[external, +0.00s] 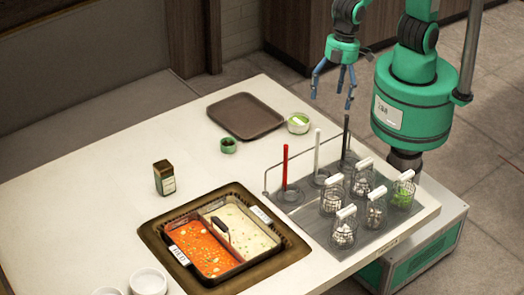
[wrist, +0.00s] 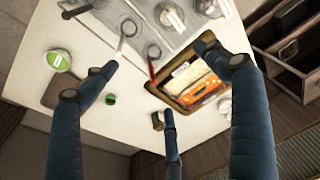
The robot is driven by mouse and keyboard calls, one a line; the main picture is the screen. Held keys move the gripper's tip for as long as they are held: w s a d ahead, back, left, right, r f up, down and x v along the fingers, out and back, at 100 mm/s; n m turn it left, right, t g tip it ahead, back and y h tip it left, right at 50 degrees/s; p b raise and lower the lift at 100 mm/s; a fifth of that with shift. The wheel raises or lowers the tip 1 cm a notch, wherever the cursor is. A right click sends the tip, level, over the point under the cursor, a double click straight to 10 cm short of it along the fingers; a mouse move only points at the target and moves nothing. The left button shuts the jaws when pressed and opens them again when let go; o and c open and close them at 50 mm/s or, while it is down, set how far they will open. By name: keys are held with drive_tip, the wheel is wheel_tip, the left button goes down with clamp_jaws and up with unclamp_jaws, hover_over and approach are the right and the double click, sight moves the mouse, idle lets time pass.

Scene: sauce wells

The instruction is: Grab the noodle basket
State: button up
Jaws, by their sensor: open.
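Several wire baskets with white handles stand on the grey rack at the right of the table in the external view. One is at the back (external: 361,188), one at the left (external: 331,204), one at the front (external: 343,236) and one at the middle right (external: 375,217); these hold whitish food. The far-right basket (external: 402,195) holds something green. I cannot tell which holds noodles. My gripper (external: 331,101) is open and empty, high above and behind the rack, apart from every basket. In the wrist view its blue fingers (wrist: 172,85) are spread over the table.
Red (external: 285,165), white (external: 317,150) and black (external: 346,137) upright handles stand along the rack's left side. A divided pan (external: 228,238) of orange and cream sauces is left of the rack. A brown tray (external: 244,115), green-rimmed bowl (external: 298,123) and bottle (external: 164,178) are farther back.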

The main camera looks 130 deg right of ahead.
drive_tip(key=w+a+f+g+p, duration=0.1)
drive_tip(key=w+a+f+p, duration=0.2)
drive_tip(key=f, duration=0.5)
drive_tip(key=g, duration=0.1)
hover_over(334, 192)
drive_tip(key=f, duration=0.9)
drive_tip(key=shift+d+f, duration=0.2)
drive_tip(key=shift+a+f, duration=0.2)
drive_tip(key=shift+f, duration=0.35)
drive_tip(key=shift+f, duration=0.1)
drive_tip(key=shift+f, duration=4.2)
drive_tip(key=shift+f+b, duration=0.5)
drive_tip(key=shift+f, duration=2.1)
